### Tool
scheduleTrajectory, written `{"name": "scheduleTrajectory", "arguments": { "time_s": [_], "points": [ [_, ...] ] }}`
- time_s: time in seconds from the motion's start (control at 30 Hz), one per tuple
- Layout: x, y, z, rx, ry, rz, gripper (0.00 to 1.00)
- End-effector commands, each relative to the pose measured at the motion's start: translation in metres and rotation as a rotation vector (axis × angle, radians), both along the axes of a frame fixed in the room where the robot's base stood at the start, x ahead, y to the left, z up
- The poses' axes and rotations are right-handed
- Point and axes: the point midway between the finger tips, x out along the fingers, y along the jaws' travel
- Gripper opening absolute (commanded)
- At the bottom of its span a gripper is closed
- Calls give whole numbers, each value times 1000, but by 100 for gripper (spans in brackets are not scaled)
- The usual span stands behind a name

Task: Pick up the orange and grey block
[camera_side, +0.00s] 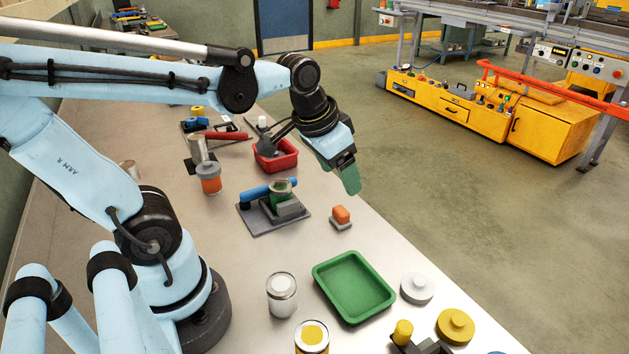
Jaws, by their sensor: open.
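The orange and grey block (341,217) stands on the table near its right edge, with an orange upper part on a grey base. My gripper (347,183) hangs above and slightly behind the block, its green fingers pointing down. The fingers overlap each other in this view, so the gap between them is hard to see. Nothing shows between them, and the block is apart from them.
A green tray (318,270) lies in front of the block. A grey plate (251,219) with a blue-handled fixture is left of it. A red bin (262,160) stands behind. Cans (281,296) and round discs (417,288) stand nearer the camera. The table edge is close on the right.

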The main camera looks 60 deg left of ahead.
Motion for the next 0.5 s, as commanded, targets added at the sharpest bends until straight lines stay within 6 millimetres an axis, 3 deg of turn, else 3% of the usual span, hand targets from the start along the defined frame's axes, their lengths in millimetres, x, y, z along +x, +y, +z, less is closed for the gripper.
{"name": "scheduleTrajectory", "arguments": {
  "time_s": [0.2,0.5],
  "points": [
    [23,27,1,-3,203,7,72],
    [39,51,-6,-28,380,2,72]
  ]
}}
